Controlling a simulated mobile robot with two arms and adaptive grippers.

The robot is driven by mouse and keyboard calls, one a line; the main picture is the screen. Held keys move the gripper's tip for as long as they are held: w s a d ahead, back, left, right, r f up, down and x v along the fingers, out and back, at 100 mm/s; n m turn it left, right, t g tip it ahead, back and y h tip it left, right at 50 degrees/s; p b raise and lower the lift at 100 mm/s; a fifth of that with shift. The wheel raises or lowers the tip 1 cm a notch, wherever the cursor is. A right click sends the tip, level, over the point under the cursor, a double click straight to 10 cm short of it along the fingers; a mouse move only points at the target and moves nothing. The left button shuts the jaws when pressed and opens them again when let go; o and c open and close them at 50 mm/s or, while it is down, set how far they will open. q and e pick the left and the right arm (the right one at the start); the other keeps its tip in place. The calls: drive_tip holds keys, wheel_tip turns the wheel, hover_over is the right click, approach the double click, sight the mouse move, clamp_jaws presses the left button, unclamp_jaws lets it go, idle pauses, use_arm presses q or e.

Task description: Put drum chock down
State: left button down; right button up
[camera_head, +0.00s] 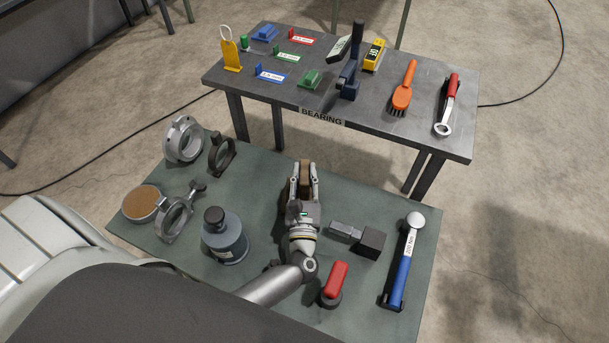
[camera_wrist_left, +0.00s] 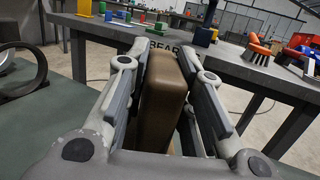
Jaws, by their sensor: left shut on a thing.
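The drum chock is a brown block (camera_wrist_left: 160,95) that stands upright between the fingers of my left gripper (camera_wrist_left: 166,80) in the left wrist view. The left gripper (camera_head: 304,172) is shut on it in the head view, where the brown block (camera_head: 304,176) shows as a narrow strip between the fingers. The gripper is over the far edge of the green table (camera_head: 262,172), pointing toward the dark table behind. I cannot tell whether the block touches the green surface; its lower part is hidden by the gripper. My right gripper does not show.
Left of the gripper are a grey-blue jar (camera_head: 224,243), metal clamps and a brown-topped disc (camera_head: 142,202). Right are a hammer-like block (camera_head: 370,241), a red-handled item (camera_head: 335,283) and a blue torque wrench (camera_head: 402,270). The dark table (camera_head: 440,85) labelled BEARING holds tools beyond a gap.

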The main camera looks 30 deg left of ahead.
use_arm(q)
drive_tip(key=shift+f, duration=0.1)
drive_tip(key=c, duration=1.2)
unclamp_jaws()
drive_tip(key=shift+c, duration=0.2)
